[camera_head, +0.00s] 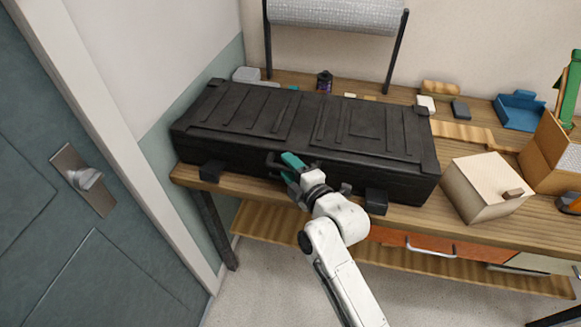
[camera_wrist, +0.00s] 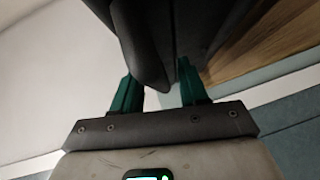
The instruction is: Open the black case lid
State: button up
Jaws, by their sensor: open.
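The black case (camera_head: 230,150) lies on the wooden bench with its ribbed lid (camera_head: 300,115) down. It has a carry handle (camera_head: 272,160) in the middle of its front and a dark latch block (camera_head: 376,201) toward the right, with another (camera_head: 211,171) toward the left. My gripper (camera_head: 285,168) is at the front of the case by the handle, with its green fingers apart. In the wrist view the open fingers (camera_wrist: 157,88) are on either side of a dark rounded bar (camera_wrist: 140,45), which looks like the handle. I cannot tell whether they touch it.
A pale wooden box (camera_head: 480,190) stands right of the case. A blue tray (camera_head: 519,110) and small items lie behind it. A foil roll (camera_head: 335,15) hangs above the case. The bench front edge runs below the case, and a grey door (camera_head: 60,230) is at left.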

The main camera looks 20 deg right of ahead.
grip_shut()
dwell(0.4)
